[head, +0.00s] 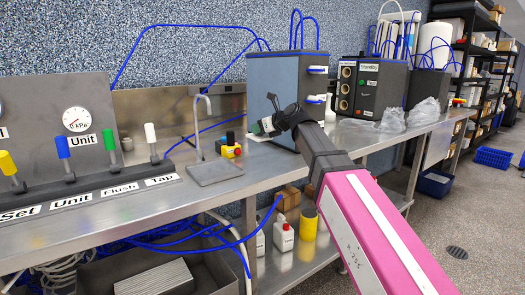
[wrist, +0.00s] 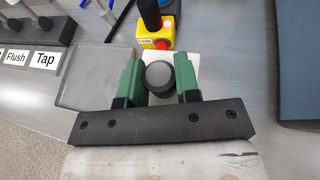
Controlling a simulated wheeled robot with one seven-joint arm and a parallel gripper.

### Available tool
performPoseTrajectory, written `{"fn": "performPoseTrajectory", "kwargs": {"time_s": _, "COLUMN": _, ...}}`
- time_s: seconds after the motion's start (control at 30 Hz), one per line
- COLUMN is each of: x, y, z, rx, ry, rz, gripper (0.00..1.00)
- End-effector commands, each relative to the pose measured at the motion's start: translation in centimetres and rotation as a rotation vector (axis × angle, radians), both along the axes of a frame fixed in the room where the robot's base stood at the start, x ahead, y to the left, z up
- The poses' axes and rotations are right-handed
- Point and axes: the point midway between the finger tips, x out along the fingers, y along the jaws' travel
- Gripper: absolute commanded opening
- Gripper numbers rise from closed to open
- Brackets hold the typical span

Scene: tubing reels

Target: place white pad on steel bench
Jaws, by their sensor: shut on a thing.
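My gripper (wrist: 158,64) has two green fingers closed on the sides of a round dark knob. A white pad (wrist: 201,62) shows under and around the knob in the wrist view, partly covered by the fingers. In the head view my gripper (head: 266,124) is over the steel bench (head: 225,196), in front of the blue-grey cabinet, with a small white edge of the pad under it. The bench also shows in the wrist view (wrist: 243,70). I cannot tell whether the pad touches the bench.
A yellow box with a red button (head: 231,150) stands just left of my gripper. A flat grey plate (head: 215,172) lies on the bench nearby. A lever panel (head: 70,140) is at left, and the tall cabinet (head: 275,85) stands behind.

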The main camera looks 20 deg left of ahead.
Motion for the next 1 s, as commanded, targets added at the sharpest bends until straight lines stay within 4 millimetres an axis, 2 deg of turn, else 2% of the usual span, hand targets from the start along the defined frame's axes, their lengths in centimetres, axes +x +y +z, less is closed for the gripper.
{"fn": "performPoseTrajectory", "kwargs": {"time_s": 0.03, "x": 1.2, "y": 0.0, "z": -0.6, "rx": -0.001, "ry": 0.002, "rz": -0.002, "gripper": 0.07}}
{"fn": "performPoseTrajectory", "kwargs": {"time_s": 0.2, "x": 4.7, "y": -0.2, "z": -2.6, "rx": -0.001, "ry": 0.002, "rz": -0.003, "gripper": 0.07}}
{"fn": "performPoseTrajectory", "kwargs": {"time_s": 0.5, "x": 9.7, "y": -0.5, "z": -5.7, "rx": -0.001, "ry": 0.001, "rz": -0.001, "gripper": 0.07}}
{"fn": "performPoseTrajectory", "kwargs": {"time_s": 0.77, "x": 10.5, "y": -0.6, "z": -6.7, "rx": 0.0, "ry": 0.0, "rz": 0.0, "gripper": 0.07}}
{"fn": "performPoseTrajectory", "kwargs": {"time_s": 1.0, "x": 10.4, "y": -0.7, "z": -9.7, "rx": 0.0, "ry": 0.0, "rz": -0.001, "gripper": 0.07}}
